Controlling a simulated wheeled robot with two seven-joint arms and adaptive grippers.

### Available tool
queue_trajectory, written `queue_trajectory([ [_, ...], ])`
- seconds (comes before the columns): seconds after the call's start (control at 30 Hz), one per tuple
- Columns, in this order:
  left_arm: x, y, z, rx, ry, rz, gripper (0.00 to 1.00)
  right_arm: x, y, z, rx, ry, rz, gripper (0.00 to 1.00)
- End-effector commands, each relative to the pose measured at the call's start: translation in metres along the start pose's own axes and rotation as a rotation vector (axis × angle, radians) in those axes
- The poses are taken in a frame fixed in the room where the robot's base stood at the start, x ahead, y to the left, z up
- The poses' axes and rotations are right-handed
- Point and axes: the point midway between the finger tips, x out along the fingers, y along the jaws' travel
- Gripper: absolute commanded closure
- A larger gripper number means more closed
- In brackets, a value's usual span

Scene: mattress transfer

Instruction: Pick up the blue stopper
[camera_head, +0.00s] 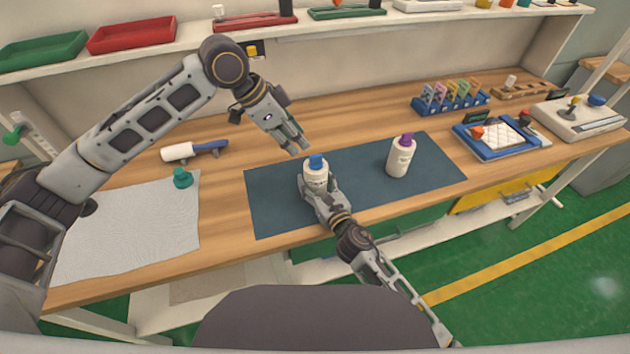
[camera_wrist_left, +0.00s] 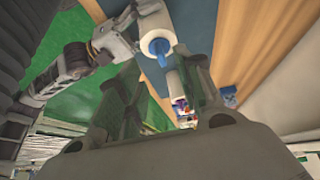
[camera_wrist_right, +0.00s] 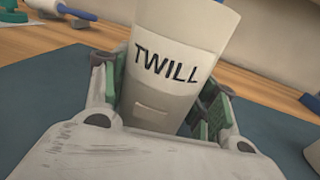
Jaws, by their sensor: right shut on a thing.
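The blue stopper (camera_head: 316,161) sits on top of a white bottle (camera_head: 315,180) that stands on the dark blue mat (camera_head: 270,207). In the left wrist view the blue stopper (camera_wrist_left: 161,48) shows on the bottle. My right gripper (camera_head: 315,196) is shut around the bottle's body, which reads "TWILL" in the right wrist view (camera_wrist_right: 178,65). The stopper is out of the right wrist view. My left gripper (camera_head: 297,147) is open and empty, above and slightly left of the stopper, pointing down toward it.
A white bottle with a purple cap (camera_head: 401,158) stands on the mat to the right. A white roller with a blue handle (camera_head: 195,150) lies behind. A rack (camera_head: 450,105) and blue tray (camera_head: 498,153) stand right.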

Motion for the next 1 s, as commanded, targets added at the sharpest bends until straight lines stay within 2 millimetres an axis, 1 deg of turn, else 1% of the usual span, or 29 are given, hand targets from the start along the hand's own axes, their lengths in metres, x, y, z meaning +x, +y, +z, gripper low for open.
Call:
queue_trajectory([
  [0.03, 0.0, 0.0, 0.0, 0.0, 0.0, 0.0, 0.64, 0.0, 0.0, 0.0, 0.0, 0.0, 0.0, 0.72],
  [0.07, 0.0, 0.0, 0.0, 0.0, 0.0, 0.0, 0.64, 0.0, 0.0, 0.0, 0.0, 0.0, 0.0, 0.76],
  [0.27, -0.003, -0.001, -0.002, 0.003, 0.002, -0.005, 0.64, 0.0, 0.0, 0.0, 0.0, 0.0, 0.0, 0.76],
  [0.43, -0.013, -0.002, -0.014, 0.023, 0.015, -0.022, 0.64, 0.0, 0.0, 0.0, 0.0, 0.0, 0.0, 0.76],
  [0.57, -0.023, 0.005, -0.037, 0.064, 0.035, -0.035, 0.64, 0.0, 0.0, 0.0, 0.0, 0.0, 0.001, 0.76],
  [0.7, -0.031, 0.015, -0.068, 0.115, 0.054, -0.044, 0.64, 0.0, 0.0, 0.0, 0.0, 0.0, 0.001, 0.76],
  [0.8, -0.033, 0.02, -0.089, 0.144, 0.061, -0.046, 0.64, 0.0, 0.0, 0.0, 0.0, 0.0, 0.001, 0.76],
  [0.9, -0.033, 0.024, -0.104, 0.164, 0.05, -0.044, 0.64, 0.0, 0.0, 0.0, 0.0, 0.0, 0.001, 0.76],
  [1.0, -0.03, 0.026, -0.112, 0.173, 0.017, -0.04, 0.64, 0.0, 0.0, 0.0, 0.0, 0.001, 0.0, 0.76],
])
